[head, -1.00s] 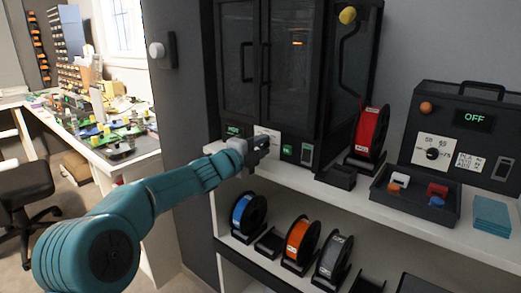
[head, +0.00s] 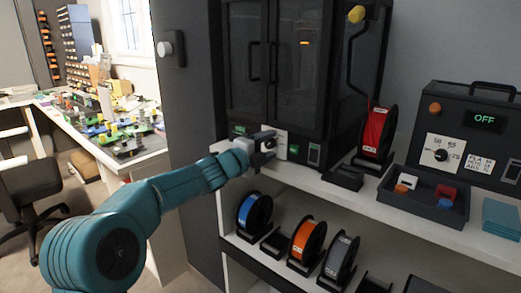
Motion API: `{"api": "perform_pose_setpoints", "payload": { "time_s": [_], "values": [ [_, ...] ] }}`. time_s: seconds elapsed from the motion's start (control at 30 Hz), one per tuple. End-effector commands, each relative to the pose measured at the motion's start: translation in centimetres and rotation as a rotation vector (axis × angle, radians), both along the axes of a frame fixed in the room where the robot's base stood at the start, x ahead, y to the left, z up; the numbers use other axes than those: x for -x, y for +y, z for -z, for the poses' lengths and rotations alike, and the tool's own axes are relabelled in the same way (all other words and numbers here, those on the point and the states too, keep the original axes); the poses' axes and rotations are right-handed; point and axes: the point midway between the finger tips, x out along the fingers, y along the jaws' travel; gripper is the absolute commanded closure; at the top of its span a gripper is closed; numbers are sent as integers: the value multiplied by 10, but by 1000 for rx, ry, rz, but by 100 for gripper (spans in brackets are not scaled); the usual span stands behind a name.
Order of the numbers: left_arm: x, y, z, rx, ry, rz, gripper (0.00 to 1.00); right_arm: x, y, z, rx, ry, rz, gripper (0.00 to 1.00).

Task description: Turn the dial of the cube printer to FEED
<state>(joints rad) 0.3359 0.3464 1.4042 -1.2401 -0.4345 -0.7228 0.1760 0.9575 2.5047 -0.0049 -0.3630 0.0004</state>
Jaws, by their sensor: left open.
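The cube printer (head: 295,70) is a tall black cabinet with two dark-glass doors, standing on a white shelf. Its lower front strip has a small green display, a white dial plate (head: 281,146), a green button and a small screen. My left gripper (head: 268,147) is open in front of the dial plate, its fingers one above the other. It covers much of the plate. The dial knob is mostly hidden behind the fingers, so its setting and any contact cannot be told. My right gripper is not in view.
Right of the printer are a red spool (head: 375,133), a dark tray (head: 424,206) of small coloured parts, and a black box (head: 470,135) reading OFF with its own dial. More spools (head: 307,241) sit on the lower shelf. A cluttered workbench (head: 110,155) is at left.

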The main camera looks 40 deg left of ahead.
Motion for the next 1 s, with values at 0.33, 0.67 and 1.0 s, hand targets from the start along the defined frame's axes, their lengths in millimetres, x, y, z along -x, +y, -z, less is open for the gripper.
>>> {"api": "perform_pose_setpoints", "payload": {
  "time_s": [0.33,0.67,1.0],
  "values": [
    [70,7,-1,0,-1,-4,44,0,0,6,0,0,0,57],
    [144,12,-1,-1,0,-4,44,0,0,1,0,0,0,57],
    [162,13,0,-1,1,-1,44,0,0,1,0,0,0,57]
  ]
}}
